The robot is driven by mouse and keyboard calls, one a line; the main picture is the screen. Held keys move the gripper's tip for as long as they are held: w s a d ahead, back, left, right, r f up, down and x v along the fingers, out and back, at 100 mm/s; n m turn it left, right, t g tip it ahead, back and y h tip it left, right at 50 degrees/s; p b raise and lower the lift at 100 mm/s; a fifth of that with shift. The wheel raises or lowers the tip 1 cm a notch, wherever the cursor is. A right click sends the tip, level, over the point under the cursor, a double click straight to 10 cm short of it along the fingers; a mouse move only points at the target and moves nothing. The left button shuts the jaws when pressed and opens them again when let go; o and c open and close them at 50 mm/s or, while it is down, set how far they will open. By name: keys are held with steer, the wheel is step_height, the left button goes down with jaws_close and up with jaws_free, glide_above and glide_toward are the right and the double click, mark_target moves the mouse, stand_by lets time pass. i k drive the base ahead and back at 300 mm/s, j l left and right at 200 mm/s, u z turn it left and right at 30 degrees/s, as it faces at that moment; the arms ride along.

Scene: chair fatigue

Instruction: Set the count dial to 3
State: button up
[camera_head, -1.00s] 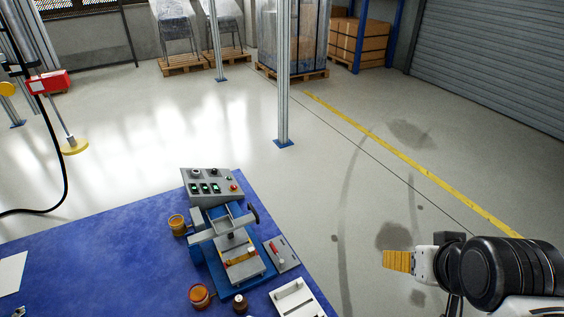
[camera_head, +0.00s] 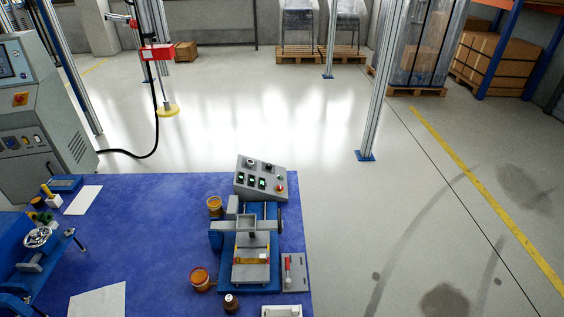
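A grey sloped control box (camera_head: 243,189) sits at the back right of the blue table. The knobs are too small to read a setting, and I cannot tell which one is the count dial. My gripper is not in view.
A blue press-like fixture (camera_head: 226,268) stands in front of the box, with orange-brown jars (camera_head: 214,206) (camera_head: 200,279) at its left. The blue table (camera_head: 150,230) also bears a handwheel device (camera_head: 38,237) at far left. A grey cabinet (camera_head: 40,125) stands beyond. Floor at right is clear.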

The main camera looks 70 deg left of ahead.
mark_target(249, 163)
steer(key=i+j+u, duration=0.15)
steer(key=i+u, duration=0.3)
steer(key=i, duration=0.15)
steer(key=i+u, duration=0.45)
steer(key=i, duration=0.2)
steer(key=i+l+u, duration=0.35)
steer(key=i+u, duration=0.15)
steer(key=i+j+u, duration=0.2)
steer(key=i+u, duration=0.2)
steer(key=i+j+u, duration=0.1)
steer(key=i+u, duration=0.35)
steer(key=i+l+u, duration=0.15)
steer(key=i+u, duration=0.25)
steer(key=i, duration=0.15)
steer(key=i+l+u, duration=0.25)
steer(key=i+u, duration=0.2)
steer(key=i+j, duration=0.55)
steer(key=i+j+u, duration=0.05)
steer(key=i, duration=0.05)
